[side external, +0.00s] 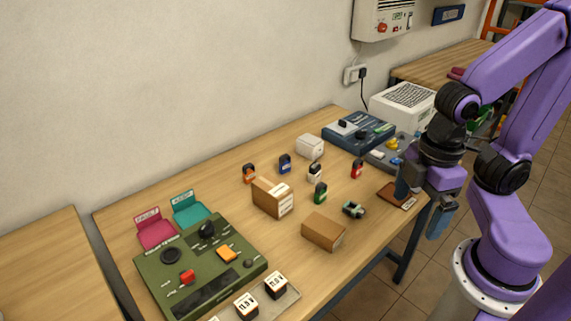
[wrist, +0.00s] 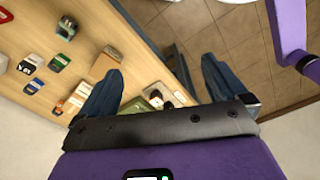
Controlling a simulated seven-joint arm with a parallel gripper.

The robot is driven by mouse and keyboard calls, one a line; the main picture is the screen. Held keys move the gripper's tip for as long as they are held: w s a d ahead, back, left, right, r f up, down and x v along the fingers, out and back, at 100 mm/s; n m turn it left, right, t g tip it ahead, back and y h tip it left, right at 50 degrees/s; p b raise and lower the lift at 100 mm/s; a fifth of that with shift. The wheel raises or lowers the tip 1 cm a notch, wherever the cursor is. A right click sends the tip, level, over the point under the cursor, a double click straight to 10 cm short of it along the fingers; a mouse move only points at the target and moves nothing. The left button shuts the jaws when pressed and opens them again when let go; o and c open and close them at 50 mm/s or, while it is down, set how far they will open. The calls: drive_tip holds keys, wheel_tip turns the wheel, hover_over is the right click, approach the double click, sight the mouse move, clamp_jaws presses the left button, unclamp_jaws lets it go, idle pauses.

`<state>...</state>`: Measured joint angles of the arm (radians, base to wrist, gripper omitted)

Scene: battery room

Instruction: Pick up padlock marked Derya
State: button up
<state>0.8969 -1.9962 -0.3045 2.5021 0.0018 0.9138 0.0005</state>
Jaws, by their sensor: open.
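Several small padlocks stand on the wooden table in the side view: orange (side external: 249,173), blue (side external: 285,164), white-and-black (side external: 315,173), green (side external: 321,193) and red (side external: 357,169). Their name labels are too small to read, so I cannot tell which is marked Derya. The green (wrist: 59,62), blue (wrist: 33,86) and orange (wrist: 57,107) ones also show at the left of the wrist view. My gripper (side external: 420,203) is open and empty at the table's right edge, apart from the padlocks. In the wrist view its spread fingers (wrist: 160,68) have nothing between them.
Two cardboard boxes (side external: 272,198) (side external: 323,232) stand among the padlocks. A dark green-and-black object (side external: 353,209) lies near the front edge. A green panel (side external: 180,285) fills the left; a blue case (side external: 358,134) and grey tray (side external: 377,159) sit at the back right.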

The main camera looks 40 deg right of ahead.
drive_tip(key=c, duration=0.4)
drive_tip(key=shift+c, duration=0.2)
